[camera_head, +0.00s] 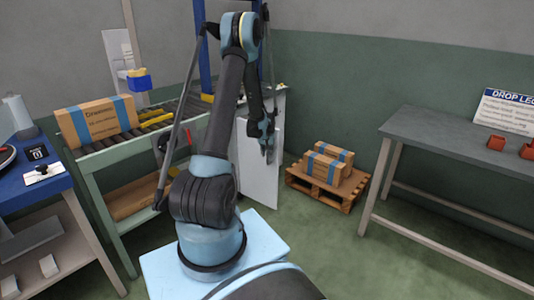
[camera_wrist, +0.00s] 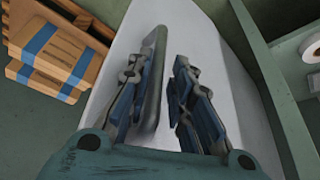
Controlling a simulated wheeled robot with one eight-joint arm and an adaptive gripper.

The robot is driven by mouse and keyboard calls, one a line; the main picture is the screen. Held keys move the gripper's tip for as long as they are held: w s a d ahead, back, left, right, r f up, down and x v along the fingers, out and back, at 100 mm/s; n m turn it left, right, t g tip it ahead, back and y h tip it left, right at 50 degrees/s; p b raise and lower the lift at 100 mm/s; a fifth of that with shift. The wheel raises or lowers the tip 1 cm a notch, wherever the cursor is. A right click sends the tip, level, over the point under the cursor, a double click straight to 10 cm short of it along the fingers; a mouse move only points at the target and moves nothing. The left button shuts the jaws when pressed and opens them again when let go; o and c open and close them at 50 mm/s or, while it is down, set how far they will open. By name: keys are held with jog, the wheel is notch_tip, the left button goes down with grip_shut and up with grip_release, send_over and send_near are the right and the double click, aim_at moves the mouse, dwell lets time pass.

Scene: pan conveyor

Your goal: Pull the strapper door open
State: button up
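The strapper door (camera_head: 258,175) is a pale panel on the strapper's side, behind my gripper in the head view. In the wrist view the white door (camera_wrist: 225,65) fills the middle. A long grey bar (camera_wrist: 153,90), which looks like the door handle, stands out from it. My gripper (camera_wrist: 165,55) has its two fingers apart. The bar lies between them, close along the left finger; I cannot tell whether they touch. In the head view my gripper (camera_head: 268,147) hangs fingers down in front of the door. How far the door stands open is unclear.
Strapped cartons (camera_head: 328,165) lie on a wooden pallet (camera_head: 330,192) right of the door. A grey table (camera_head: 440,133) stands further right. A carton (camera_head: 97,120) sits on the conveyor at left. A pale roll (camera_wrist: 296,50) shows beyond a green frame. The green floor in front is clear.

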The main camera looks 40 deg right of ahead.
jog(key=shift+s, duration=0.1)
jog(key=shift+s+a+r, duration=0.1)
jog(key=shift+s+r, duration=0.1)
jog(key=shift+r, duration=0.2)
jog(key=v, duration=1.1)
jog(key=shift+w, duration=0.15)
